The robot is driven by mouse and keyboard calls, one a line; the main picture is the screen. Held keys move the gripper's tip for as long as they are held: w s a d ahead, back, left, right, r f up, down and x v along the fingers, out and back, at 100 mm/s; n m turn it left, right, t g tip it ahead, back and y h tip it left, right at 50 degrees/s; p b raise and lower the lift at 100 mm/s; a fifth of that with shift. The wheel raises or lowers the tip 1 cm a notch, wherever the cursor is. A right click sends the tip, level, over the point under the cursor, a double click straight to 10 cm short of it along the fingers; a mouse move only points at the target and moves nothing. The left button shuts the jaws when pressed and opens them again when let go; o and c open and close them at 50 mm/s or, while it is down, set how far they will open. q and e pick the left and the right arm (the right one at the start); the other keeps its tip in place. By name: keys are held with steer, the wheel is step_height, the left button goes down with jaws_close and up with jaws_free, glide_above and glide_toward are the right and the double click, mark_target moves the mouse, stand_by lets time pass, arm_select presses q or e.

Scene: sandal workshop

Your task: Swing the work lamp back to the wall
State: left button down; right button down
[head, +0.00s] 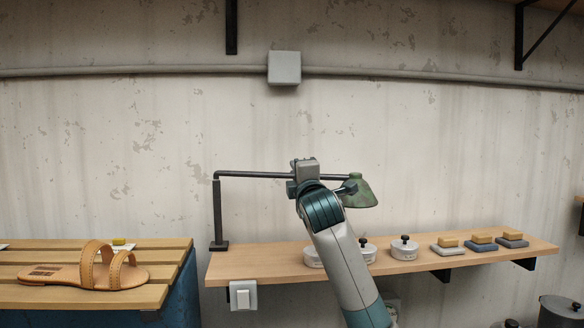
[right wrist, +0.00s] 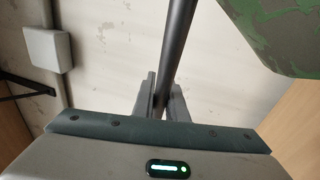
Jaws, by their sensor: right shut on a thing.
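The work lamp has a dark upright post (head: 217,212) at the shelf's left end. Its thin horizontal arm (head: 255,174) runs right to a worn green shade (head: 360,194). My right gripper (head: 306,174) is shut on the lamp arm, between post and shade and nearer the shade. In the right wrist view, the dark rod of the arm (right wrist: 177,45) passes between the fingers (right wrist: 163,98), and the green shade (right wrist: 285,35) is at upper right. I cannot tell exactly how far the arm stands from the wall. My left gripper is not in view.
The wooden wall shelf (head: 225,265) holds round white tins, one with a black knob (head: 404,248), and several blocks (head: 482,243). A sandal (head: 90,272) lies on the slatted bench (head: 30,296) at left. A grey wall box (head: 284,68) is above; the wall around the lamp is bare.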

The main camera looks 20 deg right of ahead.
steer(key=shift+w+d+n+y+p, duration=0.2)
steer(key=shift+w+n+y+p, duration=0.2)
steer(key=shift+w+y, duration=0.35)
steer(key=shift+w+d+n+y+p, duration=0.25)
steer(key=shift+w+n+y+p, duration=0.15)
steer(key=shift+w+y, duration=0.4)
steer(key=shift+w+d+n+y+p, duration=0.2)
steer(key=shift+w+n+y+p, duration=0.15)
steer(key=shift+w+y, duration=0.4)
steer(key=c, duration=1.8)
jaws_free()
steer(key=shift+o, duration=0.2)
steer(key=shift+s, duration=0.1)
steer(key=s+d+f+b, duration=0.1)
steer(key=s+f+b, duration=0.2)
steer(key=s+b, duration=0.5)
steer(key=shift+s+d, duration=0.15)
steer(key=shift+s, duration=4.3)
